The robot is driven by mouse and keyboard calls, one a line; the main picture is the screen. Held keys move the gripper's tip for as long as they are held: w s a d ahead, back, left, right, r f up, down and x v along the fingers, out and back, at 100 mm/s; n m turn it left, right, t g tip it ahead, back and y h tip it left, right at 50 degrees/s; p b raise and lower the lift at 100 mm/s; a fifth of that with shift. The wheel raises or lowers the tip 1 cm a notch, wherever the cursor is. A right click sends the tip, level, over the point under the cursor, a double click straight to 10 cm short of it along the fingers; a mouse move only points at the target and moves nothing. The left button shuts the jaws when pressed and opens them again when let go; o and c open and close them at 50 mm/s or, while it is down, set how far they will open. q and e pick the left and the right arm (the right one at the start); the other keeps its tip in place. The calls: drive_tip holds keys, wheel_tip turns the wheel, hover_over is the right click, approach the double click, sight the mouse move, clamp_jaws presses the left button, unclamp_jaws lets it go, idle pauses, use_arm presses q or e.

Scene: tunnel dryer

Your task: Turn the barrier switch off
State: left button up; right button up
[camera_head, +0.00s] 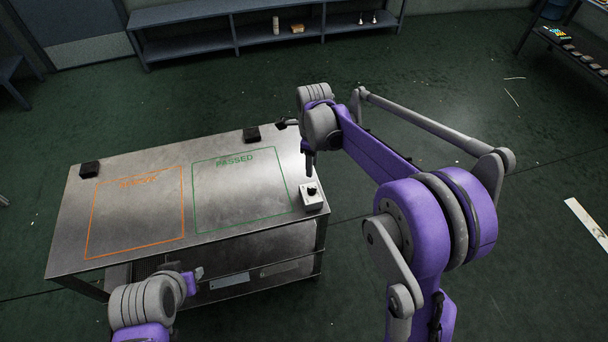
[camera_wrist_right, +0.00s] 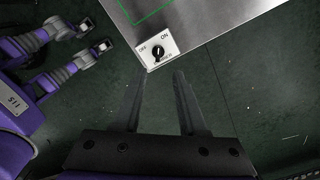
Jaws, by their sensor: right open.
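The barrier switch (camera_head: 312,197) is a small white box with a black knob on the right front corner of the metal table. In the right wrist view the switch (camera_wrist_right: 168,45) shows OFF on the left and ON at the upper right; the knob's exact setting is too small to read. My right gripper (camera_head: 309,168) points down above the switch, apart from it. In its wrist view the open, empty fingers (camera_wrist_right: 160,75) are just short of the switch. My left gripper (camera_head: 198,273) is low by the table's front edge; its jaw opening is unclear.
The metal table (camera_head: 140,170) has an orange outline and a green PASSED outline, both empty. Two black blocks (camera_head: 89,169) (camera_head: 251,134) sit at its back edge. A shelf (camera_head: 240,38) stands by the far wall. Floor right of the table is mostly clear.

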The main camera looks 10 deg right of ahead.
sight(312, 190)
drive_tip(key=f, duration=1)
drive_tip(key=shift+s, duration=0.25)
drive_tip(key=shift+c, duration=0.3)
clamp_jaws()
